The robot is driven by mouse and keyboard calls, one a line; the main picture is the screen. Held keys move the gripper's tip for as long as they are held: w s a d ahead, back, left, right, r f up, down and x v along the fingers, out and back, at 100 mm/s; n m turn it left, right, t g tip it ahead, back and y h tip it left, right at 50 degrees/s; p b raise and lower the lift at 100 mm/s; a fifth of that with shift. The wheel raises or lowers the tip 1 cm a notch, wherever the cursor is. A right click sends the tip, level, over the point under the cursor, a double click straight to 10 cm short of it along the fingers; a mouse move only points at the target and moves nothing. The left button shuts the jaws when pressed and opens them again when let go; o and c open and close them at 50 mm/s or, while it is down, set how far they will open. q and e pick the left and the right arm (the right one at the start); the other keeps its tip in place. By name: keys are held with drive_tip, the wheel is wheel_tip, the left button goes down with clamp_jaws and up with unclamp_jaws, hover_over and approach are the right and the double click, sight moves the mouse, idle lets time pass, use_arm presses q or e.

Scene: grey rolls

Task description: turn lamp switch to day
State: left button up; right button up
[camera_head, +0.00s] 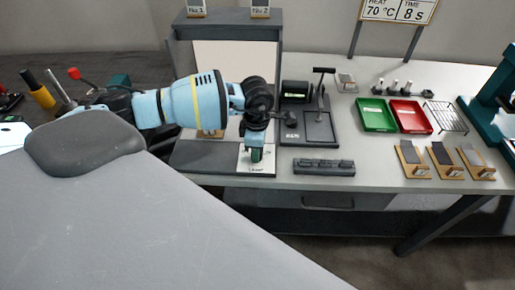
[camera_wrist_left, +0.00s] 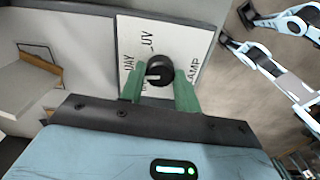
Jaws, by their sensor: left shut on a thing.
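The lamp switch is a round black knob (camera_wrist_left: 160,70) on a white plate (camera_wrist_left: 205,45) with the printed words UV, DAY and LAMP; another label is partly hidden. A pale mark shows on the knob's lower left side, and I cannot tell exactly which label it points to. My left gripper (camera_wrist_left: 160,88) has its green fingers on either side of the knob and is shut on it. In the head view the left gripper (camera_head: 256,155) reaches down onto the white plate (camera_head: 243,160) at the booth's front right corner, hiding the knob.
The grey booth (camera_head: 180,50) stands behind my left arm. To the right are a black press-like device (camera_head: 318,125), a grey block (camera_head: 323,167), a green tray (camera_head: 376,115), a red tray (camera_head: 411,117) and several wooden stands. The table's front edge is close to the gripper.

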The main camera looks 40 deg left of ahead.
use_arm(q)
drive_tip(key=shift+m, duration=1)
drive_tip(key=o, duration=1)
drive_tip(key=shift+c, duration=0.2)
drive_tip(key=shift+r, duration=0.1)
wheel_tip(320, 180, up, 8)
drive_tip(key=shift+f, duration=0.15)
